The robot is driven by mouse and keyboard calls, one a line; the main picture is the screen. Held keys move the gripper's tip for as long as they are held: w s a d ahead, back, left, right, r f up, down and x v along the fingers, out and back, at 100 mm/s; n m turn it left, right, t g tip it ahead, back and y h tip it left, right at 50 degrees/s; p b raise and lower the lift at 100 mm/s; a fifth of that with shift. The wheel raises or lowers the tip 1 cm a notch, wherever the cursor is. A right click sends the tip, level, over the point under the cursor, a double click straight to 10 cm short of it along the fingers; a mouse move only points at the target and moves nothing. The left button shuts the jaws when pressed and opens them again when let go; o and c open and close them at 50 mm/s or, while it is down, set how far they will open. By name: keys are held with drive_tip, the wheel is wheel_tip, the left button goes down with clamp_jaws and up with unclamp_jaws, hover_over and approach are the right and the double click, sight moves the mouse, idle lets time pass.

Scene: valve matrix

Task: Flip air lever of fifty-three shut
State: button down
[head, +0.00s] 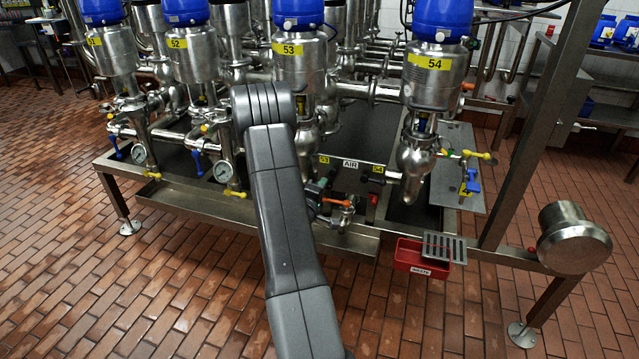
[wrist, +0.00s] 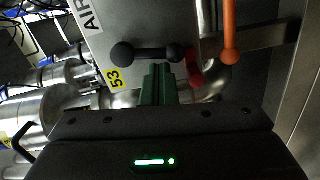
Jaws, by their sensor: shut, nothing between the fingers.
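In the wrist view a black lever (wrist: 155,53) with rounded ends lies across the picture on a grey plate (wrist: 130,25), beside a yellow 53 label (wrist: 113,78) and part of an AIR label (wrist: 87,14). My gripper (wrist: 158,72) has its green fingers together, with nothing between them. The fingertips are right at the lever's middle in the picture; I cannot tell if they touch. In the head view the small 53 label (head: 324,159) and AIR label (head: 350,163) show on the bench's front. My arm and gripper hide most of the 53 lever there.
An orange handle (wrist: 230,35) hangs right of the lever, with a red part (wrist: 193,66) close by. A second black lever (head: 376,178) is near the small 54 label (head: 378,169). Valve 53 (head: 300,75) stands behind my arm. A red bin (head: 410,257) hangs at front right.

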drive_tip(key=shift+d+f+n, duration=0.2)
drive_tip(key=shift+d+n, duration=0.05)
drive_tip(key=shift+n, duration=0.15)
drive_tip(key=shift+s+d, duration=0.1)
drive_tip(key=shift+f, duration=0.1)
idle(0.6)
